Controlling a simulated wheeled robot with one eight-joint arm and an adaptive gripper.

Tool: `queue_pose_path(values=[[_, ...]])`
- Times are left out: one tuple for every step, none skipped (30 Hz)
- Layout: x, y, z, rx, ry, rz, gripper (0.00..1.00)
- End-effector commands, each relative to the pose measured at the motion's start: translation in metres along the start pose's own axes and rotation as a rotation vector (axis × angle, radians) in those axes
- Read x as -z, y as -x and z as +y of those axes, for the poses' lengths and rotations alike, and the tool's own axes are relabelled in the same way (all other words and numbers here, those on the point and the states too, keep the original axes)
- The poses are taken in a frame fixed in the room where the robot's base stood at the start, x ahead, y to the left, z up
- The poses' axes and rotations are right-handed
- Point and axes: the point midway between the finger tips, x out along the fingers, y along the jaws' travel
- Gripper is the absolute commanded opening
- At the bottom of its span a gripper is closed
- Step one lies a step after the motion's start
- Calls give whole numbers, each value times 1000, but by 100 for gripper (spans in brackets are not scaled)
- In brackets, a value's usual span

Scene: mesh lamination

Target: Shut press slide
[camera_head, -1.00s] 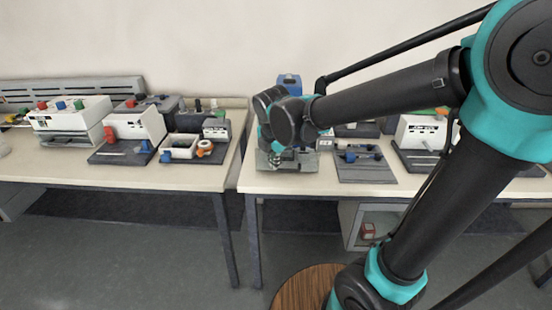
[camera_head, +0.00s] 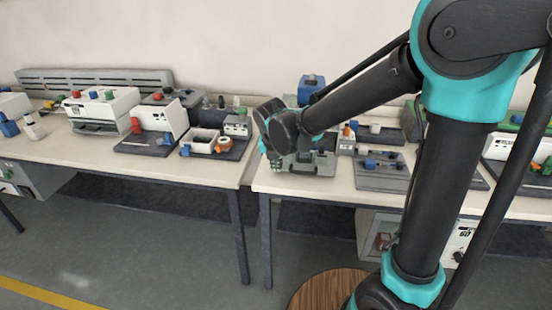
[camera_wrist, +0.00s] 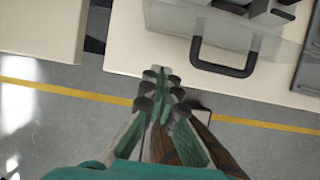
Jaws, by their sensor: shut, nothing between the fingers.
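The press, with a blue top (camera_head: 311,88) and a grey base (camera_head: 322,166), stands near the left end of the right-hand table, partly hidden behind my arm. In the wrist view a pale grey, partly see-through slide (camera_wrist: 172,20) shows at the top, with a black U-shaped handle (camera_wrist: 222,71) on its near side. My gripper (camera_wrist: 158,73) is shut and empty. Its tips appear left of the handle in the picture, apart from it, by the table's front edge. In the head view my gripper (camera_head: 275,163) is at the press's left front, its fingers small and partly hidden.
A gap separates the right-hand table (camera_head: 262,186) from the left-hand table (camera_head: 215,177), which carries several devices. A dark plate with blue parts (camera_head: 382,172) lies right of the press. The floor in front (camera_head: 150,245) is open.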

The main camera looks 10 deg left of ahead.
Motion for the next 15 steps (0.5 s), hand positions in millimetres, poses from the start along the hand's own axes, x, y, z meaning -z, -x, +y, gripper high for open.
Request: queue_pose_path(values=[[-1, -9, 0, 0, -1, 0, 0], [0, -13, 0, 0, 0, 0, 0], [-4, -17, 0, 0, -1, 0, 0], [-10, -18, 0, 1, -2, -1, 0], [-14, -20, 0, 1, -3, -1, 0], [-19, -22, -1, 1, -3, -1, 0], [-23, -23, 0, 1, -2, -1, 0], [-26, -24, 0, 0, -1, -1, 0], [-29, -25, 0, 0, -1, -1, 0], [-31, -26, 0, 0, -2, -1, 0], [-33, -27, 0, 0, -2, -1, 0], [-35, -27, 0, 0, -2, -1, 0], [-36, -28, 0, 0, -1, -1, 0], [-36, -28, 0, 0, -1, 0, 0], [-37, -28, 0, 0, -1, 0, 0]])
